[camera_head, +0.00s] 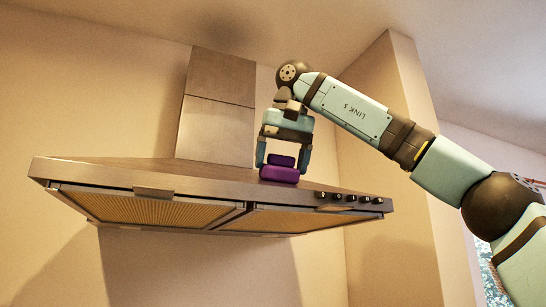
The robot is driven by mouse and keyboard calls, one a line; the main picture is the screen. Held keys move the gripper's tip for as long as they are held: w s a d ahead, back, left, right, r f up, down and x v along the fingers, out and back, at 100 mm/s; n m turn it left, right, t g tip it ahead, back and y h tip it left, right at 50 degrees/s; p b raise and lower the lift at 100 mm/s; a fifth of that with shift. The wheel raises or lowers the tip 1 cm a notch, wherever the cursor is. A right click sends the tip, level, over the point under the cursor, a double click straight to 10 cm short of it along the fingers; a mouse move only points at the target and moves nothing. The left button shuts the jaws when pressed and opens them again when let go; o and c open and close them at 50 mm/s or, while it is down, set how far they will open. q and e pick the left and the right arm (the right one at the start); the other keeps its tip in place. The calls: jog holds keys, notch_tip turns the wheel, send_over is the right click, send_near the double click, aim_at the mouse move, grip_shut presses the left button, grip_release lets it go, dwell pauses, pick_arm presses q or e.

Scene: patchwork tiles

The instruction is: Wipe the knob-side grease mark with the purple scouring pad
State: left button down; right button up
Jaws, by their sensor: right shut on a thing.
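The purple scouring pad (279,174) is on the top of the range hood (120,172), toward its right side. Its upper part is a darker purple block. My right gripper (282,161) comes down from above and is shut on this upper part. The pad looks level and seems to touch the hood's sloping top. The knobs (350,198) sit in a row on the hood's front edge, to the right of the pad. I see no grease mark; the pad or the low viewing angle may hide it. My left gripper is not in view.
The metal chimney (217,105) rises behind the hood, left of my right gripper. A wall column (390,110) stands at the right, behind my right arm. Mesh filters (150,210) show on the hood's underside. The hood top left of the pad is clear.

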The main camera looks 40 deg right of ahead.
jog(key=shift+s+d, duration=0.15)
jog(key=shift+d, duration=0.75)
jog(key=shift+s+d, duration=0.2)
jog(key=shift+d, duration=0.75)
jog(key=shift+s+d, duration=0.15)
jog(key=shift+d, duration=0.75)
jog(key=shift+s+d+r, duration=0.1)
jog(key=shift+s+d, duration=0.1)
jog(key=shift+d, duration=0.4)
jog(key=shift+s+d, duration=0.15)
jog(key=shift+d, duration=0.45)
jog(key=shift+w+a, duration=0.15)
jog(key=shift+a, duration=0.05)
jog(key=shift+w+a, duration=0.2)
jog(key=shift+a, duration=0.85)
jog(key=shift+w+a, duration=0.2)
jog(key=shift+a, duration=0.85)
jog(key=shift+w+a, duration=0.3)
jog(key=shift+a, duration=0.85)
jog(key=shift+w+a, duration=0.3)
jog(key=shift+a, duration=0.85)
jog(key=shift+w+a, duration=0.3)
jog(key=shift+a, duration=0.85)
jog(key=shift+d, duration=0.1)
